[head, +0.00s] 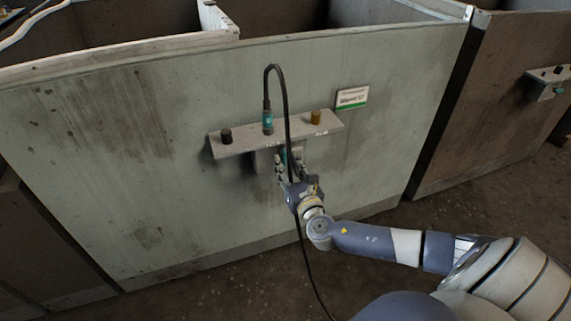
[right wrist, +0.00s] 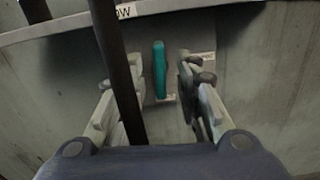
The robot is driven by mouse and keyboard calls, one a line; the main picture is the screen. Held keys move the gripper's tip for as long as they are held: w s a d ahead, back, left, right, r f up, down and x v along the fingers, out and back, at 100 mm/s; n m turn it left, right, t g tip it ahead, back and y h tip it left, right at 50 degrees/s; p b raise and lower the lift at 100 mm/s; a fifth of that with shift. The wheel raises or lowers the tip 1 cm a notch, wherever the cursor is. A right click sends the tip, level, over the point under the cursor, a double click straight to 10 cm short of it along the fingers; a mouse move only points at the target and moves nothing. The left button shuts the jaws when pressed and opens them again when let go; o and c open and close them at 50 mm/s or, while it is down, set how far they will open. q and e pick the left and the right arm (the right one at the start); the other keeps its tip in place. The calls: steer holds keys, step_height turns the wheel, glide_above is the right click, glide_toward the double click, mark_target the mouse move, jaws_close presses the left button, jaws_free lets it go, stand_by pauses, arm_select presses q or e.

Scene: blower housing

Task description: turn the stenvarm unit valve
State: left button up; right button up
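The valve shows as an upright teal handle (right wrist: 159,70) on the grey wall unit, below its shelf; in the head view only a small teal part (head: 285,158) shows, partly hidden by my gripper and a black cable. My right gripper (head: 284,172) is in front of it, below the shelf. In the right wrist view its fingers (right wrist: 160,88) are apart, one on each side of the handle, with a visible gap to it. Whether the fingertips reach past the handle I cannot tell. My left gripper is not in view.
The black cable (head: 285,100) loops from a teal connector (head: 267,121) on the shelf (head: 240,142) and hangs down past my gripper; it crosses the left finger in the right wrist view (right wrist: 118,70). A black knob (head: 226,136), an orange knob (head: 316,117) and a white-green sign (head: 352,97) are nearby.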

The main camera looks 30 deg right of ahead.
arm_select(q)
steer(key=shift+w+r, duration=0.1)
steer(key=shift+r, duration=0.35)
arm_select(e)
steer(key=shift+x, duration=0.75)
steer(key=shift+c, duration=0.6)
jaws_close()
